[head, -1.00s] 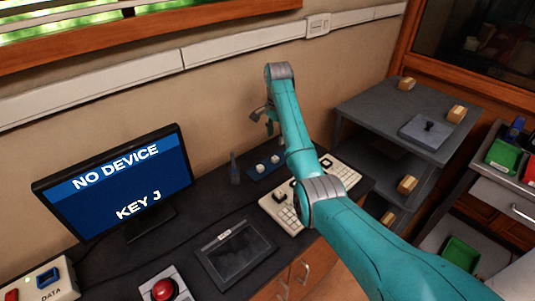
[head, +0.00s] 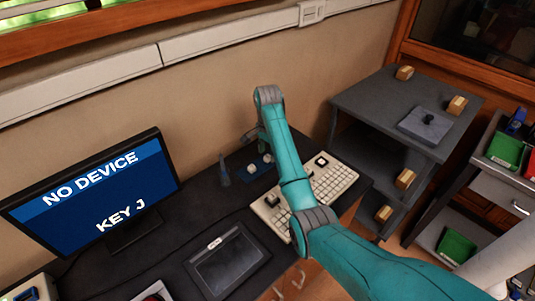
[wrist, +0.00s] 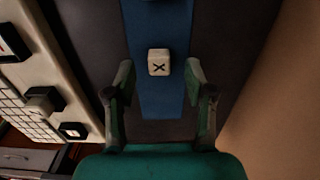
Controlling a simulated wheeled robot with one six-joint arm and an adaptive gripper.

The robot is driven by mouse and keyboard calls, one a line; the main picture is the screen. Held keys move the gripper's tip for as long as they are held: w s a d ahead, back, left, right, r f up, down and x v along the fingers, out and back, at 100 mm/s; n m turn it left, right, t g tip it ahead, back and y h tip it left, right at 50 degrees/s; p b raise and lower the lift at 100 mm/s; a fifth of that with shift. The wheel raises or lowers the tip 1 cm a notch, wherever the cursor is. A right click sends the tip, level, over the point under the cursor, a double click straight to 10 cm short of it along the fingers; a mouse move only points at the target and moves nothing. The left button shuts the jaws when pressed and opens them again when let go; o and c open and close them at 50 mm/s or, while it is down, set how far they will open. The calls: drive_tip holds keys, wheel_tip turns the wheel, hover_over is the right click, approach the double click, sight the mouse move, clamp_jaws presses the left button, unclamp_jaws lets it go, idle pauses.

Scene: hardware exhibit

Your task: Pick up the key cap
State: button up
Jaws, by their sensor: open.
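My gripper (wrist: 159,75) is open, one finger on each side near the cap. A gap shows on both sides, and I see no contact. My gripper is small and partly hidden by my arm in the head view.
A beige keyboard (head: 335,183) with dark raised blocks lies right of the strip. A dark tablet (head: 228,262) lies in front. A monitor (head: 95,195) reads NO DEVICE, KEY J. The wall is close behind the strip. A grey shelf (head: 385,100) stands at the right.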

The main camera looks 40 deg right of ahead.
drive_tip(key=shift+f, duration=0.75)
drive_tip(key=c, duration=0.8)
drive_tip(key=shift+r, duration=0.2)
